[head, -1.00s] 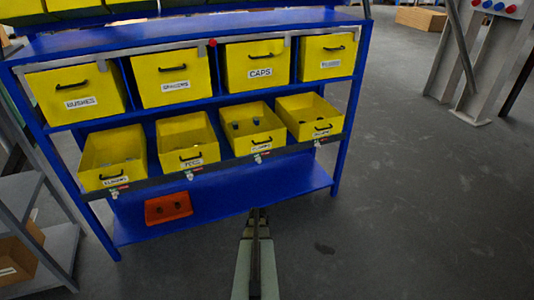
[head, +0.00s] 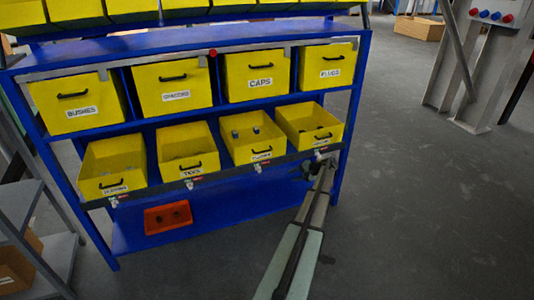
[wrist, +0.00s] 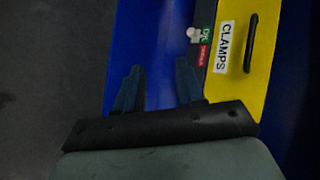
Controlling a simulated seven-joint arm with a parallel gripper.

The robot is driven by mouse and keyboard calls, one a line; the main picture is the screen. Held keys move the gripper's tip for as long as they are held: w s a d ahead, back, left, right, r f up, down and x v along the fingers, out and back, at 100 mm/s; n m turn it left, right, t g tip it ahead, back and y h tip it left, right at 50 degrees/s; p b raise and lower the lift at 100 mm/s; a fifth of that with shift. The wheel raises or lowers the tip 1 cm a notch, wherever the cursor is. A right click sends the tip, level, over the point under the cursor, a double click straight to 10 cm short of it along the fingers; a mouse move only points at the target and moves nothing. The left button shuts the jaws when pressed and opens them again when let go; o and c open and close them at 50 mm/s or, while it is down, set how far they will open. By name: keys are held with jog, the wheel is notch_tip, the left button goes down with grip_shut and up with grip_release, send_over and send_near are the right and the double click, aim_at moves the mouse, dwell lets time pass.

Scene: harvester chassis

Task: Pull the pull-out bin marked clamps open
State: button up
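The bin marked CLAMPS shows its yellow front (wrist: 248,75), white label and black handle (wrist: 251,43) at the right of the wrist view. In the head view, the rightmost lower-row bin (head: 297,131) is closest to my gripper; its label is too small to read there. My gripper (wrist: 158,85) is open, with two dark fingers apart and nothing between them. It is beside the bin front, clear of the handle. In the head view my gripper (head: 319,167) is just below that bin's front and partly hides the shelf rail.
The blue rack (head: 220,195) holds other yellow bins, including CAPS (head: 257,76) and PLUGS (head: 326,67). A pale knob (wrist: 193,33) and a green-red tag are on the rail beside the label. An orange bin (head: 167,217) is on the bottom shelf. Floor at right is clear.

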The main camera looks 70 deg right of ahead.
jog(key=w+d+r+t, duration=0.4)
jog(key=d+r+t, duration=0.2)
jog(key=r, duration=0.2)
jog(key=w+f, duration=0.2)
jog(key=w, duration=1.1)
jog(key=shift+w+a+f, duration=0.25)
jog(key=shift+w, duration=0.15)
grip_shut()
